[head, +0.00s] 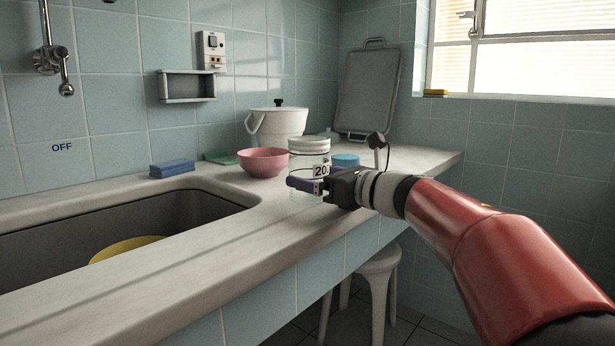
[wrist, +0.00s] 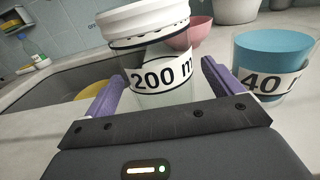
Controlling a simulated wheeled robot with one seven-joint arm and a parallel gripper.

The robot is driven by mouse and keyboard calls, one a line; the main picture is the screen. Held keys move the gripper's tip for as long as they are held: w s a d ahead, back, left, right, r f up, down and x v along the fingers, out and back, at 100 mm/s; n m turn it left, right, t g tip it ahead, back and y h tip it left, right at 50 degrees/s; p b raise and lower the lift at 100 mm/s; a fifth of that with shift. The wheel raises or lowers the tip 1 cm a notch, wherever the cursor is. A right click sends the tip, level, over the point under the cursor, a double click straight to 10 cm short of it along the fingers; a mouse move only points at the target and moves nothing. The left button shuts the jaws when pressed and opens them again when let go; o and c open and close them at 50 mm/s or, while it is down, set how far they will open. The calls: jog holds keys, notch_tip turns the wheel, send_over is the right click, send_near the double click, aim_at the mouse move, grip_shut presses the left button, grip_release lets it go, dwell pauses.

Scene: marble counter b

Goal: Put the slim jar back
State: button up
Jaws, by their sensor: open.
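A slim clear jar (head: 308,158) with a white lid and a "200" label stands upright on the counter near its front edge. In the wrist view the jar (wrist: 160,58) fills the middle, between the two purple fingers. My gripper (head: 306,184) is open, low at the jar, with a finger on each side. In the wrist view my gripper (wrist: 162,72) shows a gap at the right finger; whether the left finger touches the jar I cannot tell. The jar's base is hidden behind the gripper.
A blue container (wrist: 272,62) labelled "40" stands close to the right finger. A pink bowl (head: 263,162) and white pot (head: 277,122) stand behind the jar. The sink (head: 180,212) holding a yellow bowl (head: 125,248) is left. The front strip of the counter (head: 190,270) is clear.

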jog(key=v, duration=0.9)
jog(key=s+d+m+t+h, duration=0.2)
jog(key=d+m+t+h, duration=0.7)
jog(key=m, duration=1.1)
jog(key=s+d+f+m+g+h, duration=0.45)
jog(key=s+f+m+h, duration=0.2)
jog(key=m, duration=0.55)
jog(key=s+a+f+m+g, duration=0.2)
jog(key=s+f+m+g, duration=0.3)
jog(key=s+f+m, duration=0.2)
jog(key=s+a+f+m+g+y, duration=0.1)
jog(key=s+f+m+g, duration=0.4)
jog(key=s+f, duration=0.7)
jog(key=shift+s+a+f+m, duration=0.3)
jog(key=shift+a+f+m, duration=0.25)
jog(key=shift+f+m, duration=0.5)
